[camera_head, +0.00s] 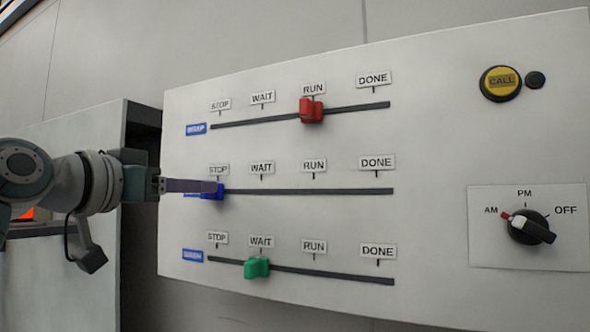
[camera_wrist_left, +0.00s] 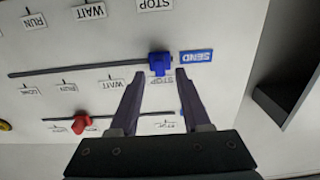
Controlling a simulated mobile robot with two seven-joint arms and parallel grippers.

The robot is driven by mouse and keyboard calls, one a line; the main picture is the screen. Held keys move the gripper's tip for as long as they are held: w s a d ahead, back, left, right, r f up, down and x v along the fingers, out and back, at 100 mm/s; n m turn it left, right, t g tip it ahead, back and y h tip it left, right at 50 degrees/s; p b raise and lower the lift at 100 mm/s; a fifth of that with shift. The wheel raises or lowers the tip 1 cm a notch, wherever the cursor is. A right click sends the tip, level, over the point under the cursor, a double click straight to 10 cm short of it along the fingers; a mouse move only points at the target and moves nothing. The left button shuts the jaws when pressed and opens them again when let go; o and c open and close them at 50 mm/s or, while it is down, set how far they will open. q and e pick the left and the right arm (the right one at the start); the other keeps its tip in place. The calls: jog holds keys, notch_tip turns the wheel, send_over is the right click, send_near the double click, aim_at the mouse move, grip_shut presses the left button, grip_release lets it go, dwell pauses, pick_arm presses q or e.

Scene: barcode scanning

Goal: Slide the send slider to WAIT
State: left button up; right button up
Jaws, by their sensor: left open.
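The blue send slider knob (camera_head: 214,194) sits at STOP, at the left end of the middle track (camera_head: 310,191). The middle row's WAIT label (camera_head: 262,168) is to its right. My left gripper (camera_head: 211,186) comes in from the left, its fingertips in front of the knob and partly hiding it. In the left wrist view the panel is upside down. There the blue knob (camera_wrist_left: 160,63) shows beside the SEND label (camera_wrist_left: 196,56). The open fingers (camera_wrist_left: 154,76) point at the knob, with nothing held; I cannot tell whether they touch it. My right gripper is not in view.
The red knob (camera_head: 311,111) is at RUN on the top track. The green knob (camera_head: 257,267) is at WAIT on the bottom track. A yellow CALL button (camera_head: 501,83) and a rotary dial (camera_head: 529,227) are on the right. The middle track is clear right of the knob.

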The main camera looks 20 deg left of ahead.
pick_arm(q)
jog(key=shift+w+d+p, duration=0.1)
jog(key=shift+w+p, duration=0.25)
jog(key=shift+w, duration=0.8)
grip_shut()
jog(key=shift+f, duration=0.1)
dwell(0.5)
